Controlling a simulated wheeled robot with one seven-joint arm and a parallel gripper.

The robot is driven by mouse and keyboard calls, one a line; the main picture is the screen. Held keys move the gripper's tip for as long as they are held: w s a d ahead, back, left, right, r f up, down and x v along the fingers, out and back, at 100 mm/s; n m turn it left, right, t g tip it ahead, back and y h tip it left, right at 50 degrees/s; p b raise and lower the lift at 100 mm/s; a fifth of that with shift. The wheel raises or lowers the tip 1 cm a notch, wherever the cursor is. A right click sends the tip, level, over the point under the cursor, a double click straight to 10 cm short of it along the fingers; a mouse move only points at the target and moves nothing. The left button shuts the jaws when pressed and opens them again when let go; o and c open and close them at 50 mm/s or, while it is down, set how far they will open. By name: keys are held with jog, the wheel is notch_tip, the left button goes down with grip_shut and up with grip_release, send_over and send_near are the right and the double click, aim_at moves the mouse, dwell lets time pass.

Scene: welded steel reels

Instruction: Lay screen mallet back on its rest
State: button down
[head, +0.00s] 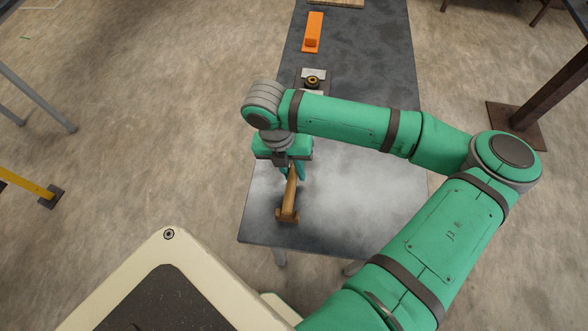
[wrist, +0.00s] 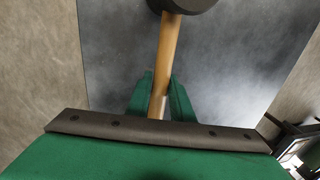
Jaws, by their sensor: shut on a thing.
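The mallet (head: 290,192) has a tan wooden handle and a crosspiece head that looks brown in the head view. In the wrist view the mallet handle (wrist: 168,50) runs up to a dark, rounded head cut off by the top edge. My gripper (head: 295,172) is shut on the handle, with its green fingers either side of it in the wrist view (wrist: 160,92). The mallet's head points toward the table's near edge. I cannot tell whether it touches the tabletop. I cannot make out for certain which thing is the rest.
The dark grey table (head: 385,60) is largely clear around the mallet. Farther back are a grey bracket with a dark and brass ring (head: 313,80) and an orange block (head: 312,33). A wooden piece (head: 336,2) is at the top edge. My arm hides part of the table.

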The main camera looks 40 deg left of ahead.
jog(key=shift+x, duration=0.9)
dwell(0.4)
jog(key=c, duration=1.5)
grip_release()
jog(key=shift+a, duration=0.2)
jog(key=shift+s, duration=0.1)
jog(key=shift+v, duration=3.75)
jog(key=shift+r, duration=0.15)
